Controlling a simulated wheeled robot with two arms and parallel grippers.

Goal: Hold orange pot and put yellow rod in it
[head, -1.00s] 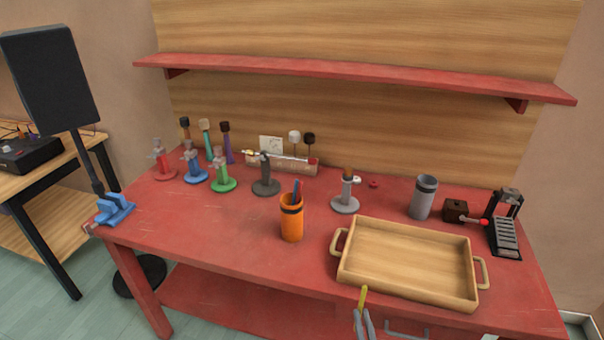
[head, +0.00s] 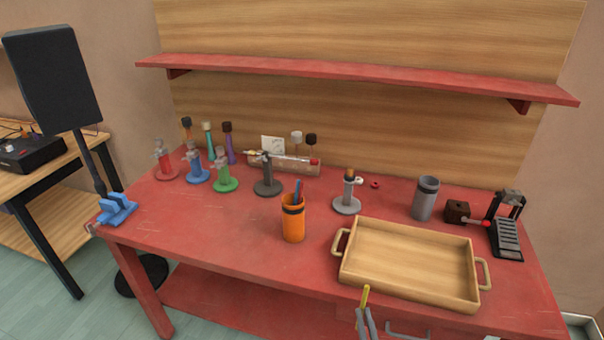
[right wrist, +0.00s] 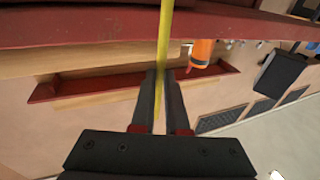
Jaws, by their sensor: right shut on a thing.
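The orange pot (head: 293,224) stands upright near the front middle of the red table, with a dark band near its rim and a blue item sticking out of it. It also shows in the right wrist view (right wrist: 202,52), beyond my fingers. My right gripper (head: 363,312) is at the front edge of the table, below and right of the pot. It is shut on the yellow rod (right wrist: 164,38), whose upper end also shows in the head view (head: 365,294). The rod is apart from the pot. My left gripper is not in view.
A wooden tray (head: 408,291) lies right of the pot. Several coloured stands, such as the green one (head: 224,183), are at the back left. A red shelf (head: 350,77) hangs above.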

